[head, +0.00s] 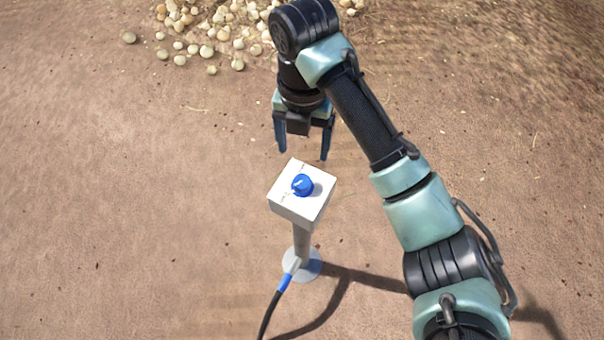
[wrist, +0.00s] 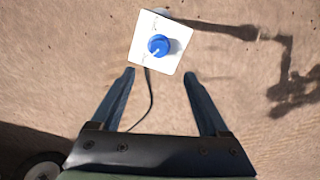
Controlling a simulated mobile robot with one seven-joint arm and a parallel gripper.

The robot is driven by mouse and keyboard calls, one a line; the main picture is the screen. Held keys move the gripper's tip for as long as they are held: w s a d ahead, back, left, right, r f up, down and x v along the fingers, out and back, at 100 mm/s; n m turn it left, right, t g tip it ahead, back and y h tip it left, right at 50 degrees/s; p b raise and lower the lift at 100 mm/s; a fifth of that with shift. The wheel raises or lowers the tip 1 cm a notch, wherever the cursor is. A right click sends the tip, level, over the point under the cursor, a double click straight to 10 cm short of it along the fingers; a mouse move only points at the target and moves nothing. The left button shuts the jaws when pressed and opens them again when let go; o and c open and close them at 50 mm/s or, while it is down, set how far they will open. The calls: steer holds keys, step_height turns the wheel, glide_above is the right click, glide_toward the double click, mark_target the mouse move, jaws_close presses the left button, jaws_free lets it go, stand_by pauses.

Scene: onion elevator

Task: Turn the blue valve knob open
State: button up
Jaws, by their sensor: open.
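The blue valve knob (head: 302,184) sits on top of a white box (head: 291,209) on a grey post. A pale pointer line shows on the knob. In the wrist view the knob (wrist: 158,46) and the box's top face (wrist: 143,27) lie beyond my fingertips, near the top of the picture. My gripper (head: 304,155) is open and empty, with its two blue fingers pointing down, just behind the box in the head view. In the wrist view my gripper (wrist: 159,72) has its fingers wide apart, and neither finger touches the knob. The markings on the box are too small to read.
The post (head: 301,243) stands on a round pale base (head: 311,266). A black cable (head: 268,315) with a blue end runs from the base toward the front. Several onions (head: 205,30) lie on the ground at the back. The bare ground around the post is clear.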

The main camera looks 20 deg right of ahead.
mark_target(302, 181)
step_height(302, 181, down, 12)
steer(key=shift+w+f+b, duration=0.1)
steer(key=shift+f+b, duration=0.05)
steer(key=shift+b, duration=0.2)
steer(key=shift+c, duration=0.2)
jaws_close()
